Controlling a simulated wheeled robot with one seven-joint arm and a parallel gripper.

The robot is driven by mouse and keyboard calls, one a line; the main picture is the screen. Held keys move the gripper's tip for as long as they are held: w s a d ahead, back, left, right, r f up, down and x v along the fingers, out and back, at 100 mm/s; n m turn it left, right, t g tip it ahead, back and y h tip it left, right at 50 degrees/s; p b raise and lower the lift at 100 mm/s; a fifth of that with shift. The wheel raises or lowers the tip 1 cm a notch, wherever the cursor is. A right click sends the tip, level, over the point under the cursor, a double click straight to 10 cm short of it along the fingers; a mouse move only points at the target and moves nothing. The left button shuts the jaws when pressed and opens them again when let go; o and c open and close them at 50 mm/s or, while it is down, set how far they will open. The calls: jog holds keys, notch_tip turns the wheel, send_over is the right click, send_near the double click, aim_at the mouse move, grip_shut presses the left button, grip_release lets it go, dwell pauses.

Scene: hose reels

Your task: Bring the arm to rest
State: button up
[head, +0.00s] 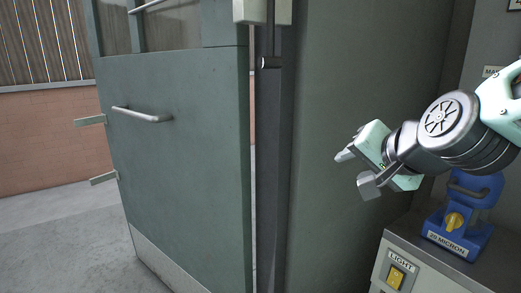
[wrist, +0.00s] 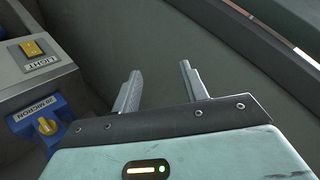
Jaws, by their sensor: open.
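My gripper (head: 356,170) is at the right of the head view, in front of a grey-green wall panel. Its fingers point left and are spread apart with nothing between them. In the wrist view the two fingers (wrist: 160,88) also stand apart and empty. My arm comes in from the right edge of the head view, bent, above a blue device. The gripper touches nothing that I can see.
A green door (head: 185,150) with a metal handle (head: 142,114) stands at the left. A grey cabinet (head: 440,280) with a yellow LIGHT switch (head: 396,277) is at lower right. A blue "20 MICRON" unit (head: 462,225) with a yellow knob sits on it, below my arm.

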jog(key=s+a+f+n+g+y, duration=0.1)
jog(key=s+a+f+n+g, duration=0.7)
jog(key=s, duration=0.4)
jog(key=s+d+f+n+g+h, duration=0.25)
jog(key=s+f+n, duration=0.35)
jog(key=s, duration=0.4)
notch_tip(320, 180, up, 16)
jog(key=s+p, duration=0.1)
jog(key=p, duration=1.4)
jog(key=shift+s+d+f+n+g+p, duration=0.15)
jog(key=shift+f+n+g+p, duration=0.1)
jog(key=shift+n+g+p, duration=0.1)
